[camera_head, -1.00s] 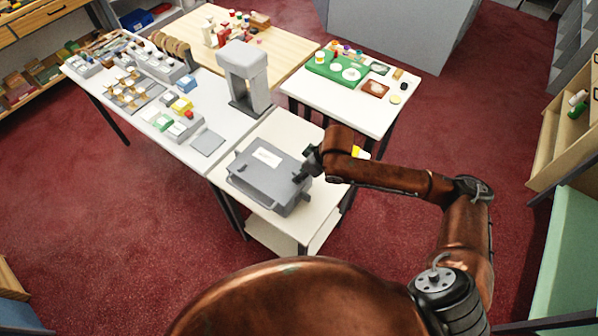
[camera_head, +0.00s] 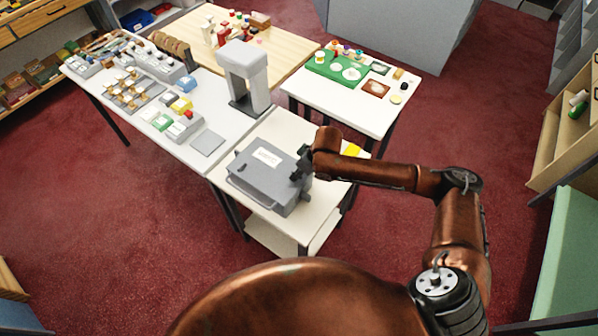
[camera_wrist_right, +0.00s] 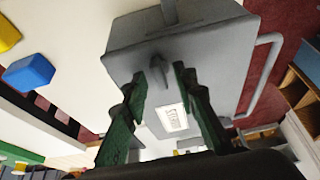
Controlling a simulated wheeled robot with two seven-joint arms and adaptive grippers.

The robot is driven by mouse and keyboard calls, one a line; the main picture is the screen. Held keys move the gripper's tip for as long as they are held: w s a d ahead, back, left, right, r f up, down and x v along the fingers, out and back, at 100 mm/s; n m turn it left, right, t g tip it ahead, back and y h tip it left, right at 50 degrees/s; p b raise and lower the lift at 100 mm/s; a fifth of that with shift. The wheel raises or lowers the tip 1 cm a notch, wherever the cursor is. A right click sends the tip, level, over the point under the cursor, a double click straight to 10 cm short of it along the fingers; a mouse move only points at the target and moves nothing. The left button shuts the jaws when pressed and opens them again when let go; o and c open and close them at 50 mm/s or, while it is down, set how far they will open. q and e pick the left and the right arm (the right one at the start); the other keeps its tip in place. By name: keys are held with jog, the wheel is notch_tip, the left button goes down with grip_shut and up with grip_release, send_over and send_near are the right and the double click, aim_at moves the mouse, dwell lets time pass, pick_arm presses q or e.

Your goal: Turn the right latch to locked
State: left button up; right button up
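A grey case (camera_head: 262,183) with a white label (camera_head: 267,156) sits on a small white table. It fills the upper middle of the right wrist view (camera_wrist_right: 215,55). A small dark grey latch (camera_wrist_right: 157,58) stands out from the case face there. My right gripper (camera_head: 301,166) is at the right side of the case. In the right wrist view its two fingers (camera_wrist_right: 161,78) are apart, with the latch between and just beyond their tips. I cannot tell whether they touch it. In the head view the arm and gripper hide the latch. My left gripper is not in view.
A grey press-like stand (camera_head: 244,75) is behind the case. A blue block (camera_wrist_right: 30,71) is left of the case in the right wrist view.

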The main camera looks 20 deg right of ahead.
jog(key=shift+c, duration=0.2)
grip_shut()
dwell(0.3)
